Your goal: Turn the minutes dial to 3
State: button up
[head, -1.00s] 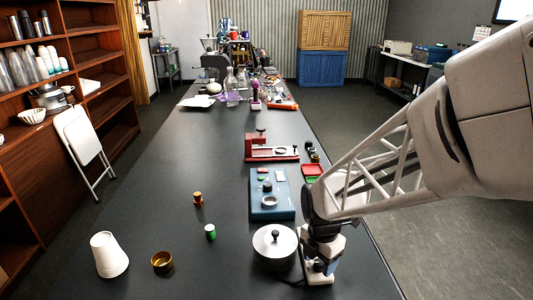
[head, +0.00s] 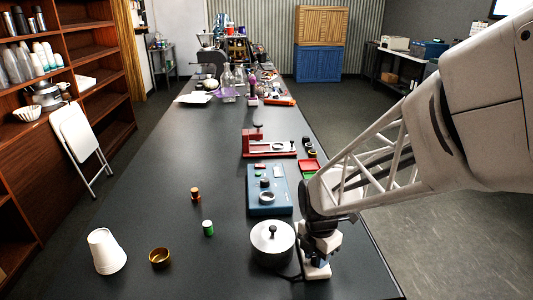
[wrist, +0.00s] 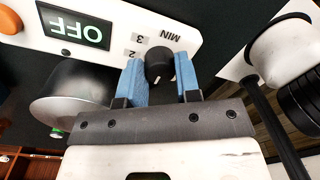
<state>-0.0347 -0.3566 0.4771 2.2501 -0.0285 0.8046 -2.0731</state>
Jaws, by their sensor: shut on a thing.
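The minutes dial (wrist: 158,62) is a small black knob on a white panel (wrist: 105,42), below the upside-down label MIN in the wrist view. A white mark shows on the knob's lower edge, on the side toward my gripper. The printed numbers 3 and 2 show left of the knob; any other numbers are hidden. My gripper (wrist: 160,76) has its two blue fingers on either side of the knob and is shut on it. In the head view my gripper (head: 320,242) is at the table's right edge, and the dial is hidden there.
The same panel carries a display (wrist: 76,27) reading OFF and an orange button (wrist: 9,19). A lidded grey metal pot (head: 272,241) stands close left of my gripper. A blue box (head: 268,188) lies behind it. The table's left-centre is mostly clear.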

jog(key=m, duration=1.6)
jog(key=shift+y, duration=0.3)
jog(key=m, duration=0.6)
jog(key=shift+f, duration=0.1)
jog(key=shift+m, duration=0.3)
jog(key=shift+d, duration=0.1)
jog(key=o, duration=0.9)
